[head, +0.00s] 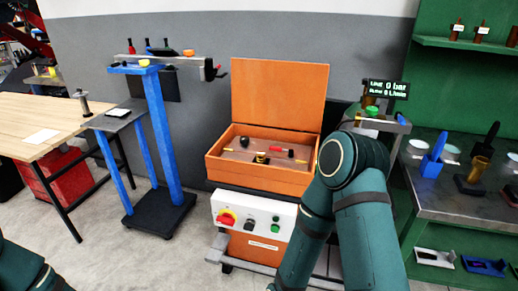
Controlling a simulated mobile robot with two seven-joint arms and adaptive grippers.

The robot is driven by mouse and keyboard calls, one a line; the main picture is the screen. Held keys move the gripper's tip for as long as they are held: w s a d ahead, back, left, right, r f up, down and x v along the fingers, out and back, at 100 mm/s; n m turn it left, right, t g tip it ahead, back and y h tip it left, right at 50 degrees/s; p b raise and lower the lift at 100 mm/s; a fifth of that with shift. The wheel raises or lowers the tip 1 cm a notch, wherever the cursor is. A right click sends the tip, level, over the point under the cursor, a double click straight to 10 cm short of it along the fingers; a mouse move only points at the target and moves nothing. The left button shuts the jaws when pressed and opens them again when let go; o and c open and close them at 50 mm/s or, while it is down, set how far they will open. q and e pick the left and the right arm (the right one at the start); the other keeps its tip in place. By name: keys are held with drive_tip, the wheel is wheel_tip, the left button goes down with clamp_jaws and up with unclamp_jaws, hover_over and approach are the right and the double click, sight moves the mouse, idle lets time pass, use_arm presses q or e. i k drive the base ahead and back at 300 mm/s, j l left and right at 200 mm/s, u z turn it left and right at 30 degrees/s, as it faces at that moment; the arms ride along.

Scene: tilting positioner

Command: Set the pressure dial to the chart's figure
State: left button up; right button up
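A small black display (388,89) stands at the back right, behind my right arm. Its lit text reads 0 bar on the top line and 0 with a flow unit below; the leading words are too small to read surely. A green knob or button (372,111) sits just below it. The orange cabinet's white control panel (254,222) carries a red-and-yellow switch (226,218), a black knob (249,225) and green buttons (275,223). I cannot tell which is the pressure dial, and no chart is legible. My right arm fills the lower centre; neither gripper shows.
An open orange box (215,165) with several small tools stands on the cabinet. A blue stand (160,135) and a wooden table (22,118) with a white sheet (42,136) are left. A grey bench (452,203) with holders is right.

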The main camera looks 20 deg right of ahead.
sight(244, 140)
drive_tip(key=i+j+z, duration=0.15)
drive_tip(key=i+j, duration=0.3)
drive_tip(key=i+j+z, duration=0.1)
drive_tip(key=i+j, duration=0.3)
drive_tip(key=j, duration=0.15)
drive_tip(key=i+j+z, duration=0.15)
drive_tip(key=i+j, duration=0.25)
drive_tip(key=j, duration=0.2)
